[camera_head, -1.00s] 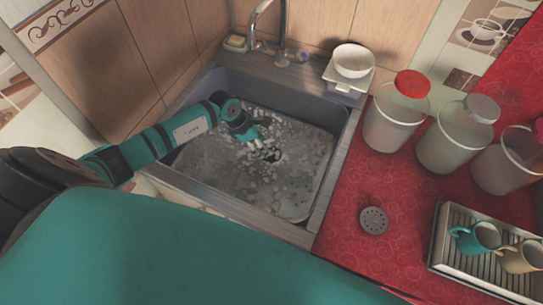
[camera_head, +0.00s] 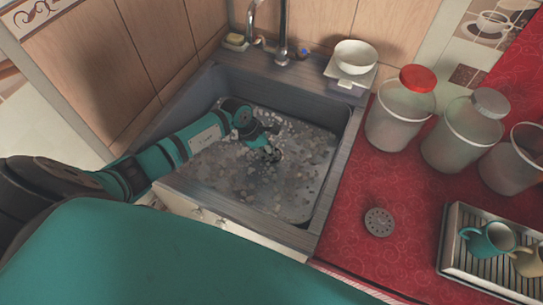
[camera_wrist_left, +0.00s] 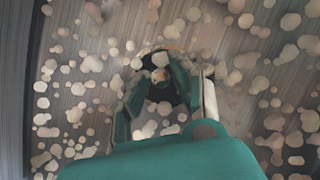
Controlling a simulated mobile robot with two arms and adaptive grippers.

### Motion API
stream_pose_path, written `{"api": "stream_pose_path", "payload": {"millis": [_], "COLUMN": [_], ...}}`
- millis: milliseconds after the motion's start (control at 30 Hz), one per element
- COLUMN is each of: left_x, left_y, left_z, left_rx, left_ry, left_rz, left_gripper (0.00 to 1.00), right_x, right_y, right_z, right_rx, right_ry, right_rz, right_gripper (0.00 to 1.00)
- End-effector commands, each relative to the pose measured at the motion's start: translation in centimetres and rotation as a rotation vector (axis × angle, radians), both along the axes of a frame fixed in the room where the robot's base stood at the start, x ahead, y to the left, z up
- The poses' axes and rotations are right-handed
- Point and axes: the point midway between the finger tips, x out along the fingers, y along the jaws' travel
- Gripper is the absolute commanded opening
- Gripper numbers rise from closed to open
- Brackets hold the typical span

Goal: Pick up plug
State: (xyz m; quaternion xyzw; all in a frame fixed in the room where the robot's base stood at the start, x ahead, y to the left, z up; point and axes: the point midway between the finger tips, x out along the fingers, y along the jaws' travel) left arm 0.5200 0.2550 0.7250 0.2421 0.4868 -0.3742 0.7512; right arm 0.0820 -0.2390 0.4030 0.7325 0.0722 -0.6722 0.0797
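My left gripper (camera_head: 268,150) reaches down into the sink (camera_head: 344,150), low over a dark round spot at its bottom. In the left wrist view the teal fingers of my left gripper (camera_wrist_left: 160,85) stand apart around a dark round thing with a small tan centre, perhaps the plug (camera_wrist_left: 158,80) in the drain. I cannot tell whether the fingers touch it. In the head view the gripper hides most of this spot. A round grey metal disc with holes (camera_head: 379,222) lies on the red counter right of the sink. My right gripper is out of view.
Foam or bubbles cover the sink's bottom. A faucet (camera_head: 282,40) and soap (camera_head: 235,40) stand behind it. A white bowl (camera_head: 355,58) sits on a scale at the back right. Jars (camera_head: 399,112) and a rack with cups (camera_head: 490,240) stand on the red counter.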

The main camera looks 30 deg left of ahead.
Motion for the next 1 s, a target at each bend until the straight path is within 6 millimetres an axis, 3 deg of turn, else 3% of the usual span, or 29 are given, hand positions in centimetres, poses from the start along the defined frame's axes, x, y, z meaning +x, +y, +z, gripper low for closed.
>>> {"api": "stream_pose_path", "payload": {"millis": [33,167,567,867,1000], "left_x": [0.0,0.0,0.0,0.1,-2.0], "left_y": [0.0,0.0,0.1,0.1,-2.5], "left_z": [0.0,0.0,0.2,3.4,3.6], "left_rx": [0.001,0.001,0.001,0.003,0.0], "left_ry": [0.0,0.0,0.0,-0.006,0.0], "left_rz": [0.0,0.0,0.0,-0.003,-0.008], "left_gripper": [0.17,0.0,0.0,0.0,0.0], "right_x": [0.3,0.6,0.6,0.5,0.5], "right_y": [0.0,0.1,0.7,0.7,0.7], "right_z": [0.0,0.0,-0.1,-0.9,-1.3], "right_rx": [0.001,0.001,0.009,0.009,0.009], "right_ry": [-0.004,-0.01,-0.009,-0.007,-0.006], "right_rz": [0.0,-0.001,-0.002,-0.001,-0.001], "right_gripper": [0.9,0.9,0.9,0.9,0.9]}}
